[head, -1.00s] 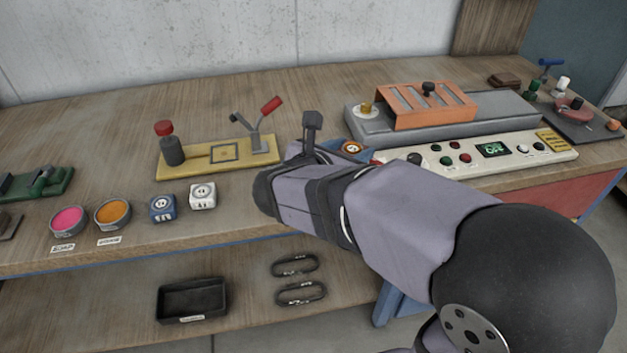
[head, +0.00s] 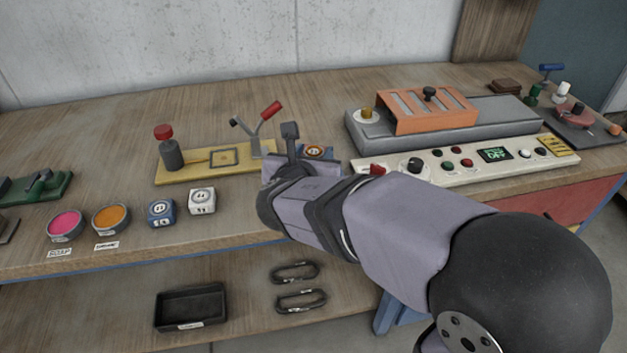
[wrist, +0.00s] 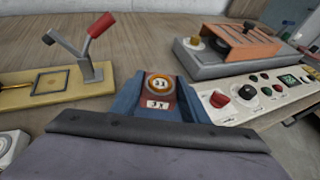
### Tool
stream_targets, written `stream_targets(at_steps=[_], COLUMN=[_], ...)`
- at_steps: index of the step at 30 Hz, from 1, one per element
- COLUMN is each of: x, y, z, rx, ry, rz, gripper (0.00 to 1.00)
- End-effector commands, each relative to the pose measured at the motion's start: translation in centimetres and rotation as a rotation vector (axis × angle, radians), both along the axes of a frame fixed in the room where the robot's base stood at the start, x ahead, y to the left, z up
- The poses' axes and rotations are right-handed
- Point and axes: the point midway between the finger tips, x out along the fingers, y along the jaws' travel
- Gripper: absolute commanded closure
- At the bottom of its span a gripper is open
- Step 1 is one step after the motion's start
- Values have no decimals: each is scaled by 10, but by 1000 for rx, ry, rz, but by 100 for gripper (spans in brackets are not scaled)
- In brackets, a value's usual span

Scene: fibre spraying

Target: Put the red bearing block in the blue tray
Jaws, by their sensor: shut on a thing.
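The red bearing block (wrist: 159,87) has a round orange-rimmed face and a white label. In the wrist view it sits between the two blue fingers of my gripper (wrist: 158,98), which is shut on it. In the head view the block (head: 315,151) shows just past the end of my arm, over the bench between the yellow lever fixture and the control panel. My arm hides part of my gripper (head: 317,153) there. I cannot make out a separate blue tray in either view; my arm covers part of the bench.
The yellow lever fixture (head: 200,161) is to the left and the white control panel (head: 470,158) to the right. A blue block (head: 161,212) and a white block (head: 202,201) stand near the front edge, beside pink and orange bowls. A black bin (head: 190,306) is on the lower shelf.

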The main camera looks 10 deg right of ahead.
Motion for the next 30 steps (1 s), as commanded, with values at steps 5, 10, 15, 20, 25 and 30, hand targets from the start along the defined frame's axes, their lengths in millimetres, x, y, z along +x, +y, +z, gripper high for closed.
stream_targets(at_steps=[5, 10, 15, 20, 25, 30], x=[0, 0, 0, 0, 0, 0], y=[0, 0, 0, 0, 0, 0], z=[-23, -26, -37, -57, -64, -63], rx=[-1, 1, -2, -2, 0, 0], ry=[-1, -3, 1, 0, -2, -2], rz=[0, -1, 0, -1, 0, 0], gripper=[95, 95, 95, 95, 95, 95])
